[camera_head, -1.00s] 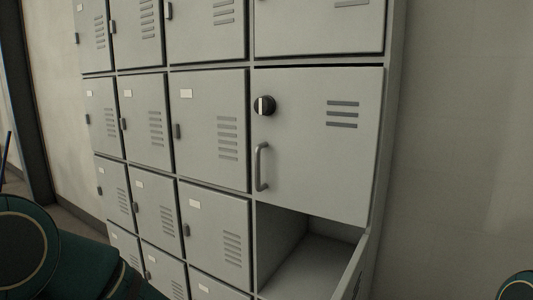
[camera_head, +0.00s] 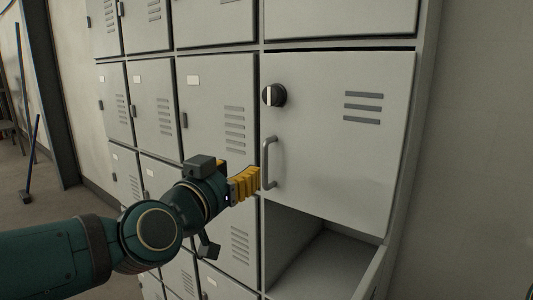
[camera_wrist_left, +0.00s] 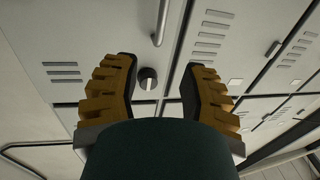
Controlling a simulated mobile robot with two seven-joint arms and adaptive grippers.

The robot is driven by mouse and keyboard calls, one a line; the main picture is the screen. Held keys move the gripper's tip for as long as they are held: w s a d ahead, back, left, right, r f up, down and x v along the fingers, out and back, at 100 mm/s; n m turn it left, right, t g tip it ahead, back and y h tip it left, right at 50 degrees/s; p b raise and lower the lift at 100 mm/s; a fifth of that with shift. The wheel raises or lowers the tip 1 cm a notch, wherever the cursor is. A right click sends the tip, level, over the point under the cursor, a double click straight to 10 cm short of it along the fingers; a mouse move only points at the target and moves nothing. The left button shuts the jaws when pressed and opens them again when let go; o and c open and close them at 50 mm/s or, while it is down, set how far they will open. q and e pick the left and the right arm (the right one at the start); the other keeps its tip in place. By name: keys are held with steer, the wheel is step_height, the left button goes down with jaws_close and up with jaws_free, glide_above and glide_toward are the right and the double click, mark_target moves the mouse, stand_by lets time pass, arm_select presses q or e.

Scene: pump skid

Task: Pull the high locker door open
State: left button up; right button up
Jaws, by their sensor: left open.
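The high locker door (camera_head: 335,140) is a grey panel at the right of the locker wall and looks shut. It has three vent slots, a round black knob (camera_head: 274,95) with a pale bar standing upright, and a vertical grey handle (camera_head: 269,163) near its left edge. My left gripper (camera_head: 250,183) has yellow fingers and is just left of the handle. In the left wrist view the gripper (camera_wrist_left: 158,80) is open and empty, with the knob (camera_wrist_left: 148,79) seen between its fingers and the handle (camera_wrist_left: 161,22) beyond them. My right gripper is out of view.
Below the door is an open compartment (camera_head: 315,262) with its own door (camera_head: 372,275) swung out towards me. Several shut lockers (camera_head: 217,110) with small latches fill the left. A bare wall (camera_head: 485,150) stands at the right. A broom (camera_head: 31,160) stands at the far left.

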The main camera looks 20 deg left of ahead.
mark_target(264, 154)
arm_select(q)
steer(key=w, duration=0.4)
steer(key=w+d, duration=0.1)
steer(key=w, duration=0.3)
steer(key=w+d+b, duration=0.1)
steer(key=w, duration=0.3)
steer(key=shift+w+f, duration=0.1)
steer(key=shift+w, duration=0.15)
jaws_close()
